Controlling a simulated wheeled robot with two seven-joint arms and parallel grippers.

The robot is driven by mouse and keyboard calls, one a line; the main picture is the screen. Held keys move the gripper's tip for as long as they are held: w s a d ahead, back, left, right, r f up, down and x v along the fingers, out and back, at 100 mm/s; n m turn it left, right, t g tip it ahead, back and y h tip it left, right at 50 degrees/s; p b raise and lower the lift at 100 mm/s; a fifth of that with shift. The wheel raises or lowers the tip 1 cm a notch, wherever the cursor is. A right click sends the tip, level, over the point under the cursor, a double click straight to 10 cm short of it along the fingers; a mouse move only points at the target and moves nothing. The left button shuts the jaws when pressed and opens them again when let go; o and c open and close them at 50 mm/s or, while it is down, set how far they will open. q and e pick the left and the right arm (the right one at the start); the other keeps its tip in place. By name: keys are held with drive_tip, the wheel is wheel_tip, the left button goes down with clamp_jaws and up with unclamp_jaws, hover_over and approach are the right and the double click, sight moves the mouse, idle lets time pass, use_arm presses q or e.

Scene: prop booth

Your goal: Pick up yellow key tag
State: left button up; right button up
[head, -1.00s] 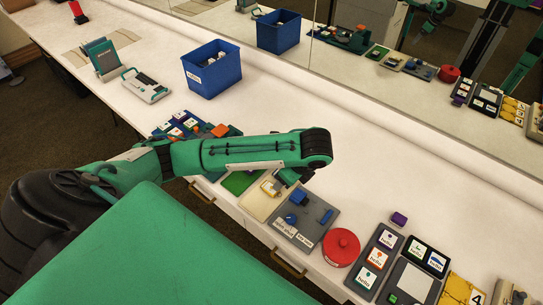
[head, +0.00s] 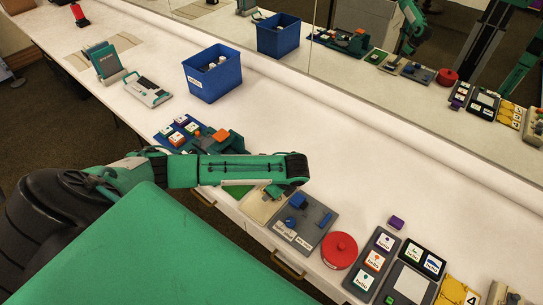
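I cannot make out a yellow key tag for certain. A pale beige board (head: 257,208) lies near the front edge of the table, partly under my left arm. The small piece seen on it a second ago is now mostly covered by my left wrist. My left gripper (head: 275,190) points down over this board, largely hidden by the wrist link, so its fingers and anything between them are unclear. My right gripper is not in view, apart from arm reflections in the mirror.
A grey board with blue parts (head: 306,221) and a red round lidded thing (head: 340,250) lie just right. Grey panels with cards (head: 374,262) and yellow number cards (head: 458,292) stand farther right. A blue bin (head: 213,76) stands behind. The table's back middle is clear.

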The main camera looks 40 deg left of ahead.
use_arm(q)
drive_tip(key=shift+a+f, duration=0.2)
drive_tip(key=shift+f, duration=0.45)
drive_tip(key=c, duration=1.1)
drive_tip(key=shift+o, duration=0.2)
drive_tip(key=shift+r, duration=0.15)
